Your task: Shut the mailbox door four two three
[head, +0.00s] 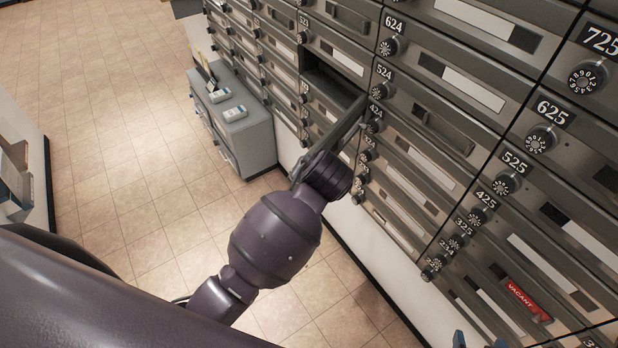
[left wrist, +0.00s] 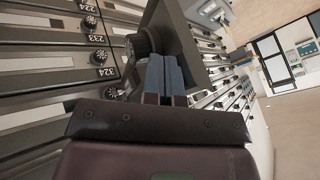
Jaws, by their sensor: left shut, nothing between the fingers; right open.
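A grey mailbox door (head: 343,134) stands swung out from the wall in the head view, beside a dark open compartment (head: 328,82) left of the 524 and 424 boxes. Its number cannot be read; its place fits 423. In the left wrist view the open door (left wrist: 180,40) rises just beyond my left gripper (left wrist: 165,60). The blue fingers are shut and empty, close to the door and its black dial (left wrist: 140,46); contact cannot be told. In the head view my left wrist hides these fingers. My right gripper (head: 480,341) is open at the bottom edge, mostly cut off.
The wall of closed mailboxes (head: 440,135) with dials fills the right side. A red VACANT tag (head: 522,298) marks one box. A grey cabinet (head: 240,130) with small items on it stands left of the open door. The tiled floor (head: 110,130) is clear at left.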

